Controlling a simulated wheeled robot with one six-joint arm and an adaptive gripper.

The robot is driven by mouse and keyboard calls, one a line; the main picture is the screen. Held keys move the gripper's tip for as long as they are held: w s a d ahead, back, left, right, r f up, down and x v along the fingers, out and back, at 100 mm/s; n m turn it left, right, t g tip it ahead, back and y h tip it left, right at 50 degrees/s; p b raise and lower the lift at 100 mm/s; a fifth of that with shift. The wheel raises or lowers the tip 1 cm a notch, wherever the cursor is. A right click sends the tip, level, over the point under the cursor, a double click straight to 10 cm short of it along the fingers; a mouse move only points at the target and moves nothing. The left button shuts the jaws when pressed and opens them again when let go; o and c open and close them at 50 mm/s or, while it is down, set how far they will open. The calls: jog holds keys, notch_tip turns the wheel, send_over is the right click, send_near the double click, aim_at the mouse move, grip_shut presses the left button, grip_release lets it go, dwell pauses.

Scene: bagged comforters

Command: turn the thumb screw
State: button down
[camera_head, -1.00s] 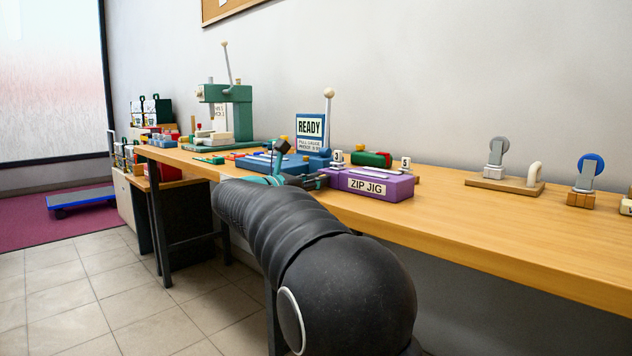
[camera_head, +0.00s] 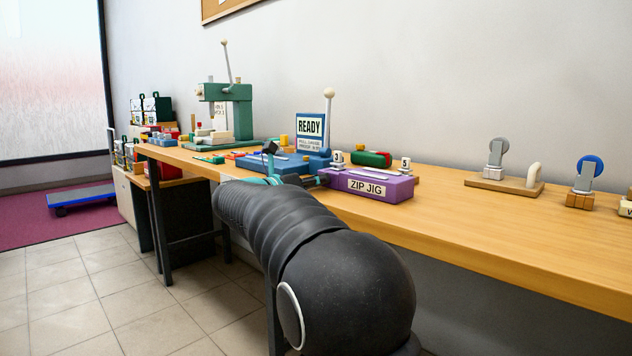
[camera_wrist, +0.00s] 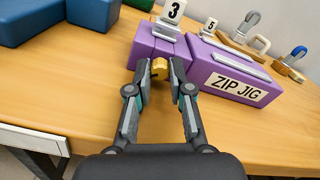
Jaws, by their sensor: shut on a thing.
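The thumb screw (camera_wrist: 159,67) is a small yellow-brass knob on the near face of the purple zip jig (camera_wrist: 237,72), seen in the wrist view. My gripper (camera_wrist: 159,72) is shut on it, with one dark finger on each side of the knob. Part of the screw is hidden by the fingertips. In the head view the purple jig (camera_head: 366,185) lies on the wooden bench with its "ZIP JIG" label facing out. There my arm hides most of the gripper and the screw cannot be made out.
The jig carries number tags 3 (camera_wrist: 173,11) and 5 (camera_wrist: 209,26). A blue block (camera_wrist: 93,12) stands left of it.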

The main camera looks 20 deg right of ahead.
jog(key=c, duration=1.1)
grip_release()
jog(key=shift+o, duration=0.2)
jog(key=shift+m, duration=0.3)
